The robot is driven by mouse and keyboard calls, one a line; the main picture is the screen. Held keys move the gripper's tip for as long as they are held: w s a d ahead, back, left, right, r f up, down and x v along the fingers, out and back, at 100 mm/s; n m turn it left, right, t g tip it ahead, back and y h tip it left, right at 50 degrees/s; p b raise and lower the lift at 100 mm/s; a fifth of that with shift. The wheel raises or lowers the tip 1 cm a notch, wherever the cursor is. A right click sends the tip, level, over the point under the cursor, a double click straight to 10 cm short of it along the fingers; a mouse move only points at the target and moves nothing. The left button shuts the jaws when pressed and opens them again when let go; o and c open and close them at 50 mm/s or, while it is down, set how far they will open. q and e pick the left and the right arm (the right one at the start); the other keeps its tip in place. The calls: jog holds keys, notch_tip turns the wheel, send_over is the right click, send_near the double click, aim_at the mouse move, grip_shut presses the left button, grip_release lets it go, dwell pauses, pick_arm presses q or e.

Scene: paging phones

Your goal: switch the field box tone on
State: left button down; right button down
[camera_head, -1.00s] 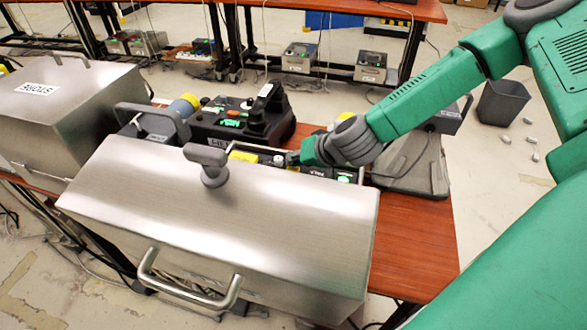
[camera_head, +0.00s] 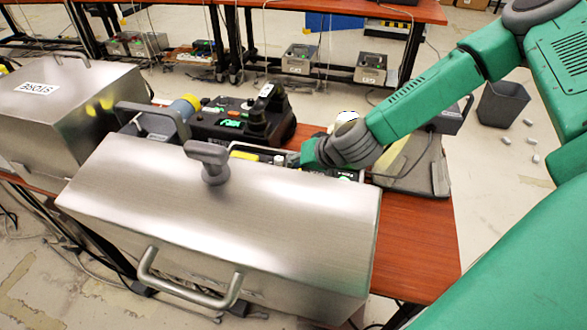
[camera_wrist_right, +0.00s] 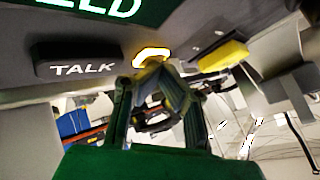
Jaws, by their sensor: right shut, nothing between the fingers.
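The field box shows close up in the right wrist view as a dark grey panel (camera_wrist_right: 25,93) with a lit green-and-white sign ending in "ELD". On it are a black key marked TALK (camera_wrist_right: 75,65), a round button with a lit yellow-white ring (camera_wrist_right: 151,57), and a yellow part (camera_wrist_right: 222,55). My right gripper (camera_wrist_right: 160,85) is shut and empty, its tips at the lit button; I cannot tell whether they touch. In the head view my right gripper (camera_head: 298,159) is low over the panel behind the steel lid, which hides most of the panel. My left gripper is not in view.
A large steel hood (camera_head: 290,220) with a grey knob (camera_head: 208,153) stands in front. A steel box marked STORE (camera_head: 70,115) is at the left. A black console (camera_head: 225,122) with a handset stands behind. A bright lamp (camera_head: 346,117) stands behind my right wrist.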

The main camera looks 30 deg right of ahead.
dwell(0.4)
jog(key=shift+r+p, duration=0.8)
jog(key=shift+p, duration=0.05)
notch_tip(320, 180, up, 5)
jog(key=p, duration=0.4)
jog(key=shift+p, duration=0.4)
